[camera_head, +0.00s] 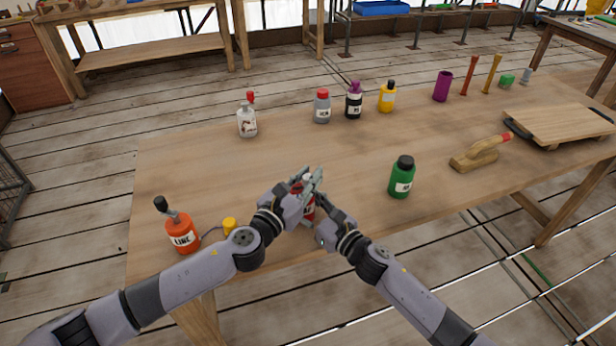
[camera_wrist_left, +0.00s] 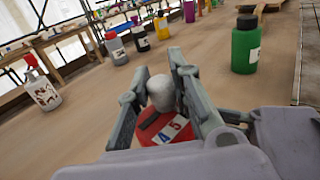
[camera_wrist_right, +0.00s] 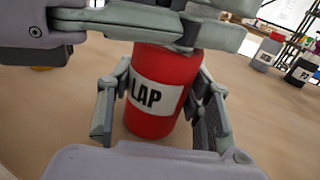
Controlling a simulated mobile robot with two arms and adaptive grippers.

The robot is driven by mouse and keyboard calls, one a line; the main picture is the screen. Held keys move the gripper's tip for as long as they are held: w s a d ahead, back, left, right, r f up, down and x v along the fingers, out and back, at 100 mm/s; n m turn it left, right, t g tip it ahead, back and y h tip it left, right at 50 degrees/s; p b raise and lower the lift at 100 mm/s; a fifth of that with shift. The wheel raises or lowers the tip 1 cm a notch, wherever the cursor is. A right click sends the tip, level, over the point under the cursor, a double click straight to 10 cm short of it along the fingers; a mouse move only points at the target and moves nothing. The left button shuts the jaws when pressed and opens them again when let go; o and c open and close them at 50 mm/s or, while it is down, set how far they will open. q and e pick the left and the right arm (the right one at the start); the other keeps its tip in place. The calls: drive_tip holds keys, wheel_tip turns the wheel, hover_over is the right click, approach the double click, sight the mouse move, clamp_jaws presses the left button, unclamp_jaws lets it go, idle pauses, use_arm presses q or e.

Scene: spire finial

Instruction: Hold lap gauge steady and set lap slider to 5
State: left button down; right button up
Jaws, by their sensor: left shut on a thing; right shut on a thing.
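The lap gauge (camera_head: 309,209) is a red cylinder near the table's front edge, mostly hidden by my grippers in the head view. Its white LAP label (camera_wrist_right: 157,97) faces the right wrist camera. My right gripper (camera_wrist_right: 164,75) is shut around its red body. The lap slider is a grey rounded knob (camera_wrist_left: 162,92) on top, and my left gripper (camera_wrist_left: 160,64) is shut on it from above. Beside the knob, the red top (camera_wrist_left: 150,132) shows a dark pointer and a scale strip with 4 and 5. I cannot tell exactly which number the pointer marks.
An orange LINE bottle (camera_head: 181,235) and a yellow piece (camera_head: 230,225) stand left of my left arm. A green bottle (camera_head: 401,178) stands to the right, with a wooden float (camera_head: 480,155) beyond it. Several bottles line the back; the table between is clear.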

idle(0.3)
use_arm(q)
drive_tip(key=shift+s+a, duration=0.15)
drive_tip(key=shift+a, duration=0.65)
drive_tip(key=c, duration=1.4)
unclamp_jaws()
drive_tip(key=shift+s, duration=0.1)
drive_tip(key=v, duration=1.2)
use_arm(e)
drive_tip(key=o, duration=1.3)
